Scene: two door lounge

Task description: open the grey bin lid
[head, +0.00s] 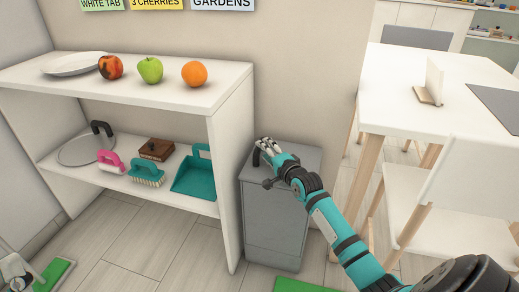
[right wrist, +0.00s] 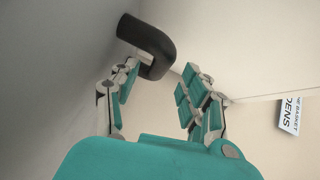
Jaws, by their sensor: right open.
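The grey bin (head: 272,225) stands on the floor at the right end of the white shelf, with its lid (head: 305,158) down. A black curved handle (head: 256,157) is on the lid's left side. My right gripper (head: 266,146) is over the lid, at the handle. In the right wrist view its two fingers (right wrist: 160,80) are apart, and the handle (right wrist: 150,42) curves down near the left fingertip. I cannot tell whether they touch. What seems to be my left gripper (head: 15,272) is partly cut off at the lower left; its jaws are unclear.
The white shelf (head: 232,125) beside the bin holds a plate, fruit, brushes and a teal dustpan (head: 194,175). A white table (head: 400,110) and chair (head: 445,190) stand at the right. Green mats (head: 55,274) lie on the floor. Some floor before the shelf is clear.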

